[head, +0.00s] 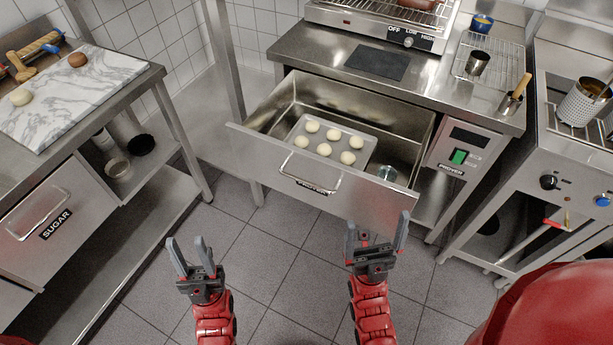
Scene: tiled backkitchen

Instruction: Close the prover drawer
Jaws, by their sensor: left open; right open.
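The prover drawer (260,162) is pulled out from under the steel counter, its front panel facing me with a bar handle (308,186) and a label. Inside it lies a tray (360,135) with several pale dough balls, and a small round metal item (387,173) sits at the right. My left gripper (189,254) is open and empty, in front of and below the drawer's left part. My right gripper (377,233) is open and empty, close in front of the drawer front's lower right part. I cannot tell whether it touches the panel.
The prover control panel (461,152) with a green switch is right of the drawer. A toaster-like heater (385,20) stands on the counter (300,48). A marble board (70,92) lies on the left bench. A fryer unit (570,170) stands right. The tiled floor between is clear.

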